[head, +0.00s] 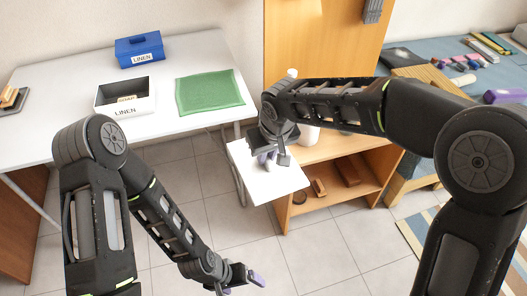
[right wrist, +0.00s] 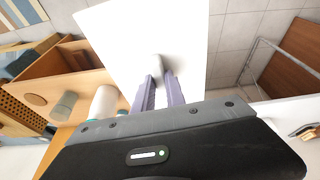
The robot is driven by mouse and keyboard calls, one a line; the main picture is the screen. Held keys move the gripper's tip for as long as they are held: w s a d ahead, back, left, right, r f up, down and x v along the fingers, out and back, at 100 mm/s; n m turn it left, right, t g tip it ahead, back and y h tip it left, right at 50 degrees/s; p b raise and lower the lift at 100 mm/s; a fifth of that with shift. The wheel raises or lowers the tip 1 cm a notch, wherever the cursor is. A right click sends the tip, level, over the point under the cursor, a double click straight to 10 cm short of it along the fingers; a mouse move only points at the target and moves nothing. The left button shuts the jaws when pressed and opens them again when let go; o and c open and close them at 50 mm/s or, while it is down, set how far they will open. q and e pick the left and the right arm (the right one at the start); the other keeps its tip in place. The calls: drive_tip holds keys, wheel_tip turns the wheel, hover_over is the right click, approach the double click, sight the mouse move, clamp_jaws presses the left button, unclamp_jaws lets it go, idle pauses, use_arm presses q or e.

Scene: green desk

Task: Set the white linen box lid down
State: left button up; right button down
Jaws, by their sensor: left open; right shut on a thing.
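The white linen box lid (head: 272,188) is a flat white panel with a small knob on top. My right gripper (head: 268,161) is shut on that knob and holds the lid in the air, right of the desk's edge and in front of the low shelf. In the right wrist view, the two purple fingers (right wrist: 160,92) close on the knob of the lid (right wrist: 125,30). The white linen box (head: 112,105) stands open on the desk, with an orange-brown item partly visible inside. My left gripper (head: 240,284) is open and empty, low over the floor.
The white desk (head: 60,75) also carries a blue box (head: 128,55) labelled LINEN, a green cloth (head: 208,92) and a dark tray at the far left. Desk surface is bare between these. A low wooden shelf (head: 345,150) stands right of the desk. Tiled floor is open in front.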

drive_tip(key=s+d+f+m, duration=0.1)
drive_tip(key=d+f+m, duration=0.1)
drive_tip(key=d+f, duration=0.6)
drive_tip(key=s+d+f+m+h, duration=0.1)
drive_tip(key=s+d+f+m, duration=0.1)
drive_tip(key=d+f, duration=0.6)
drive_tip(key=d+m, duration=0.1)
drive_tip(key=d, duration=0.4)
drive_tip(key=shift+d, duration=0.1)
